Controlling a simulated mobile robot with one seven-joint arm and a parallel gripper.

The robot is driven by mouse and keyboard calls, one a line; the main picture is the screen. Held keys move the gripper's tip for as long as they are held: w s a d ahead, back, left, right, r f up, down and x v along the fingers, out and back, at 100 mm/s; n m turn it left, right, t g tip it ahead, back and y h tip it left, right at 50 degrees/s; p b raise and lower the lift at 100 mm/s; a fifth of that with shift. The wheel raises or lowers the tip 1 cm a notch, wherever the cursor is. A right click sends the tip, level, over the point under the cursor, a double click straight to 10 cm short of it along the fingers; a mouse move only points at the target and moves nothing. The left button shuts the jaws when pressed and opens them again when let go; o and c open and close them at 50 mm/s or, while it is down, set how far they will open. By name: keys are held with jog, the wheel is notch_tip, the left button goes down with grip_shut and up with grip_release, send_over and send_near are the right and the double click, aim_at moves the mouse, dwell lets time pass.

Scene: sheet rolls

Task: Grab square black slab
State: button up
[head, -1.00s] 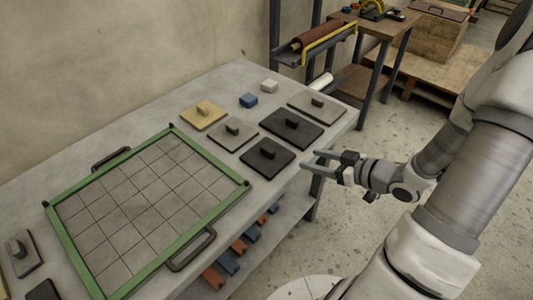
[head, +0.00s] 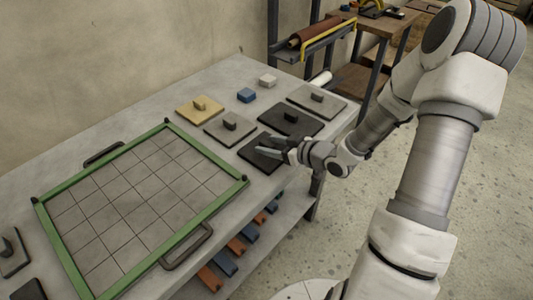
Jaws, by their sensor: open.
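The square black slab (head: 257,159) lies on the grey table, near its front edge. My gripper (head: 266,146) is open and reaches over this slab from the right, its fingers pointing left. The fingers hide part of the slab and its raised handle. I cannot tell whether they touch the handle. A second, larger black slab (head: 305,129) with an upright handle lies just behind, toward the back right.
Grey slabs (head: 218,135) (head: 330,107), a tan slab (head: 190,112), a blue block (head: 246,96) and a white block (head: 267,81) lie close by. A green-framed grid tray (head: 208,212) fills the table's left. Bare floor (head: 400,240) is at the right.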

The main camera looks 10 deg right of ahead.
jog(key=shift+x, duration=0.8)
grip_shut()
dwell(0.8)
